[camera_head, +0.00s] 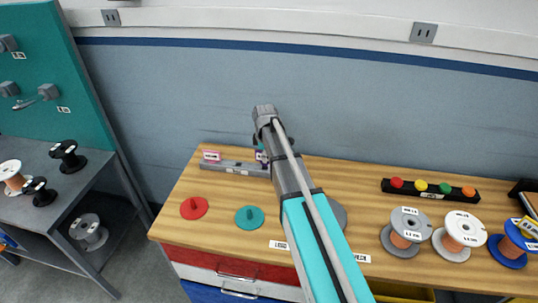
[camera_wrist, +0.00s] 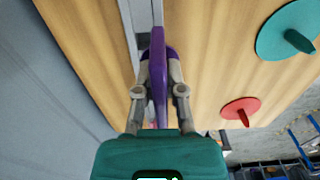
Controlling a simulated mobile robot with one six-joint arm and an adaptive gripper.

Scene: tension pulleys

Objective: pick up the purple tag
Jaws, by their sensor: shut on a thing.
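The purple tag (camera_wrist: 157,88) stands edge-on between my two fingers in the wrist view. My gripper (camera_wrist: 158,65) is shut on it, with one grey finger on each side. The grey rail (camera_wrist: 134,25) runs just beyond the tag. I cannot tell whether the tag still touches the rail. A pink tag (camera_head: 211,155) stands at the rail's left end.
On the wooden bench lie a red disc (camera_head: 194,208) and a teal disc (camera_head: 250,217), both with knobs. To the right are wire spools (camera_head: 406,232) and a black strip with coloured buttons (camera_head: 431,189). A wall runs close behind the bench.

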